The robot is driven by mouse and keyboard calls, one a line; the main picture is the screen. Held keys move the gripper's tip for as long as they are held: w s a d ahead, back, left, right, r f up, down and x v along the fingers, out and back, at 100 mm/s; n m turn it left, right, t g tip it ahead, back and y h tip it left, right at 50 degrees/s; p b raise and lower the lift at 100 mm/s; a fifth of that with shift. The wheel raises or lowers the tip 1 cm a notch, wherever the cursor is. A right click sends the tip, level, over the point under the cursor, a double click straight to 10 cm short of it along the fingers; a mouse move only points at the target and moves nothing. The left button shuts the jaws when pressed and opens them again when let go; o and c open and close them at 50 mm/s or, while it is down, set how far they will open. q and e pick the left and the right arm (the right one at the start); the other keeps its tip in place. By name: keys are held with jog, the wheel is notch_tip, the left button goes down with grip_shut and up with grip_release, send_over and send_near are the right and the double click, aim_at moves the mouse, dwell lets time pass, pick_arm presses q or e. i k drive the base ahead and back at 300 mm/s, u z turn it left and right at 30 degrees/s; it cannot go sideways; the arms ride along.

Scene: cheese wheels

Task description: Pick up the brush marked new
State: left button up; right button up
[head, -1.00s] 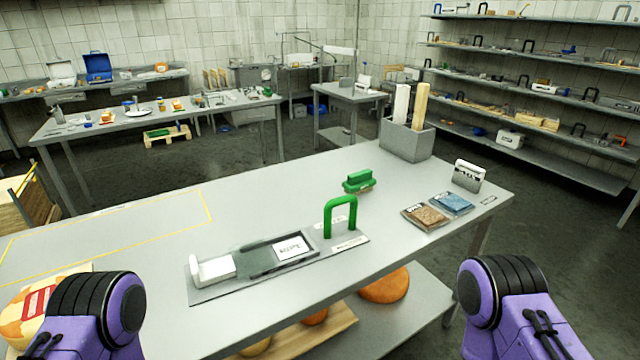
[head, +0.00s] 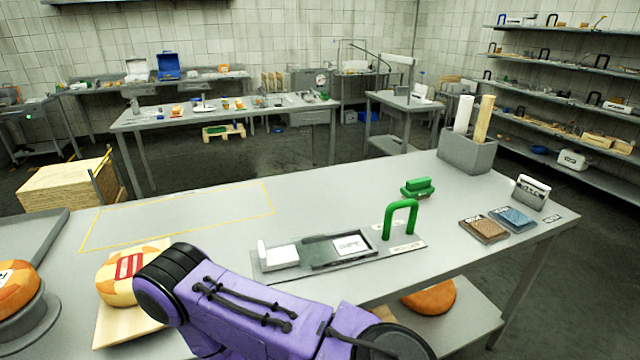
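A green brush (head: 417,188) lies on the grey table, behind a green arch-shaped handle (head: 401,218). I cannot read any mark on it, so I cannot tell whether it is the one marked new. The green handle stands upright at the right end of a flat grey holder (head: 345,267). The holder also carries a white block (head: 280,257) at its left end and a white card (head: 349,245) with unreadable dark print. Neither of my grippers is in view; only a purple arm link of mine crosses the bottom of the head view.
A cheese wheel (head: 118,286) with a red label sits on a board at the front left. Brown (head: 484,229) and blue (head: 513,218) pads lie at right. A grey bin (head: 467,152) holds two tall bars. The yellow-outlined area (head: 180,217) is empty.

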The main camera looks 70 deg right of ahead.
aim_at(421, 188)
jog(key=u, duration=0.5)
jog(key=k, duration=2.05)
jog(key=z, duration=0.15)
